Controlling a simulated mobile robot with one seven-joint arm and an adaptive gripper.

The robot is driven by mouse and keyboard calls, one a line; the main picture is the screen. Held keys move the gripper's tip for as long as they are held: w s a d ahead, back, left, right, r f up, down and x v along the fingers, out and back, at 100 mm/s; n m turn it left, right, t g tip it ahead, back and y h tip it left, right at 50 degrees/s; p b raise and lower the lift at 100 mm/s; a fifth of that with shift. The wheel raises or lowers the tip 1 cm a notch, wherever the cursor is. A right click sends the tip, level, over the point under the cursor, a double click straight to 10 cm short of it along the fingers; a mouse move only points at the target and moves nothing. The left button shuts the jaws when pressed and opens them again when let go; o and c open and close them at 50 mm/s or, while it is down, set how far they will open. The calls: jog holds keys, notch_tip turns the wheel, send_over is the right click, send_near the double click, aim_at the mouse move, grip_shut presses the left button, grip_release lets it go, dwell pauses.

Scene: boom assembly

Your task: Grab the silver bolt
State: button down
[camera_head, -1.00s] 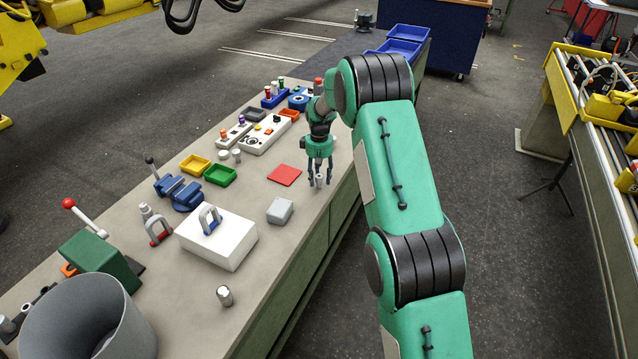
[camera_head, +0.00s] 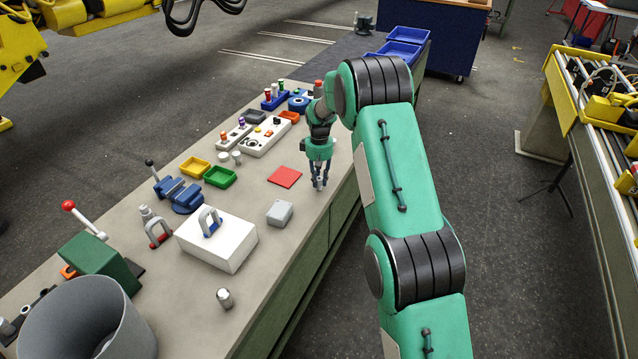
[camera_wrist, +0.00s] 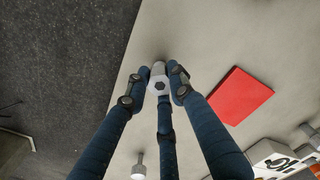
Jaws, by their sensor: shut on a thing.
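The silver bolt (camera_wrist: 159,80) stands upright on the bench, its round head with a dark hex socket facing the wrist camera. It also shows as a small grey piece (camera_head: 319,184) at the fingertips in the head view, mostly hidden by them. My gripper (camera_head: 319,181) points down near the bench's right edge, right of the red square. In the wrist view its three dark blue fingers (camera_wrist: 160,92) are closed around the bolt, with their tips at its head.
A flat red square (camera_head: 285,176) lies close to the left of my gripper. A grey box (camera_head: 280,212) and a white block (camera_head: 228,248) stand nearer the camera. Another silver cylinder (camera_head: 225,298) stands at the front. A grey piece (camera_wrist: 138,170) shows at the wrist view's bottom edge.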

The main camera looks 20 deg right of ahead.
aim_at(319, 178)
jog(key=shift+r+p, duration=0.3)
jog(key=shift+r, duration=0.5)
notch_tip(319, 178, up, 2)
jog(key=shift+r+p, duration=0.15)
jog(key=shift+p, duration=0.2)
jog(key=s+a+r+p, duration=0.1)
jog(key=s+a+p, duration=0.1)
jog(key=s, duration=1.4)
jog(key=shift+r, duration=0.1)
